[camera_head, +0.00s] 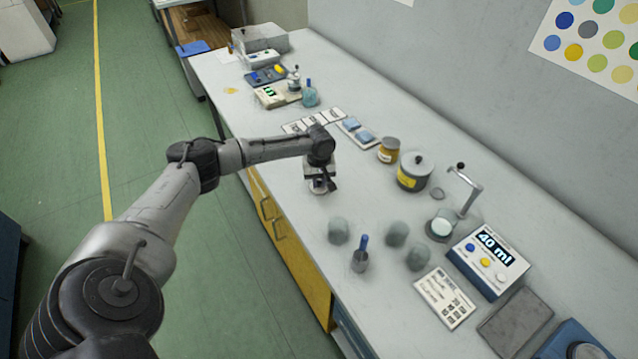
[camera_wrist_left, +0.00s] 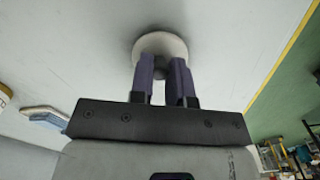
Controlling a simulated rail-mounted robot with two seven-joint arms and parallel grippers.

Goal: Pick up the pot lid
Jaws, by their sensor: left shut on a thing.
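My left gripper (camera_head: 319,188) is over the front part of the white bench, pointing down. In the left wrist view its two purple fingers (camera_wrist_left: 165,82) are shut on the grey knob of a pale round lid (camera_wrist_left: 160,45). In the head view the lid (camera_head: 318,190) shows only as a small pale edge below the gripper. I cannot tell whether it touches the bench. A grey pot (camera_head: 413,177) with a yellow label and a dark knobbed top stands to the right of the gripper. My right gripper is out of view.
A yellow-labelled jar (camera_head: 388,151) stands behind the gripper's right. A stand with a dish (camera_head: 440,229) and a 40 ml display unit (camera_head: 488,258) are at the right. Bench around the gripper is clear.

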